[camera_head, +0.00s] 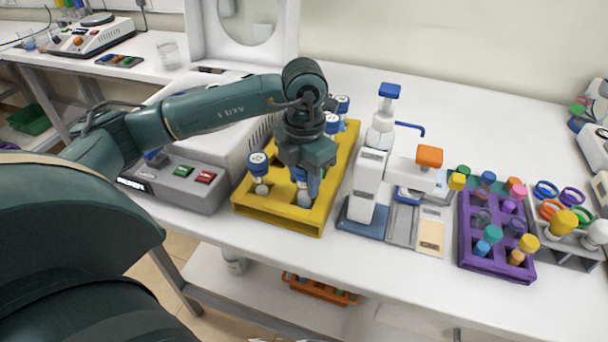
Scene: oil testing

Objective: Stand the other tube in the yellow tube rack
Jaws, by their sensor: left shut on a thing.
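The yellow tube rack (279,222) stands on the white bench. A tube with a blue and white cap (258,168) stands upright in its front left part. Two more blue-capped tubes, one at the back (342,104) and one just in front of it (331,124), show partly behind my gripper. My left gripper (307,186) points down over the front right part of the rack. It is shut on a tube (301,176), which is mostly hidden by the fingers. I cannot tell how deep this tube sits in the rack. My right gripper is not in view.
A grey machine (187,185) with green and red buttons stands close left of the rack. A white dispenser-like instrument (367,187) stands close right. Further right are a purple rack (486,262) of coloured tubes and a grey holder (575,254).

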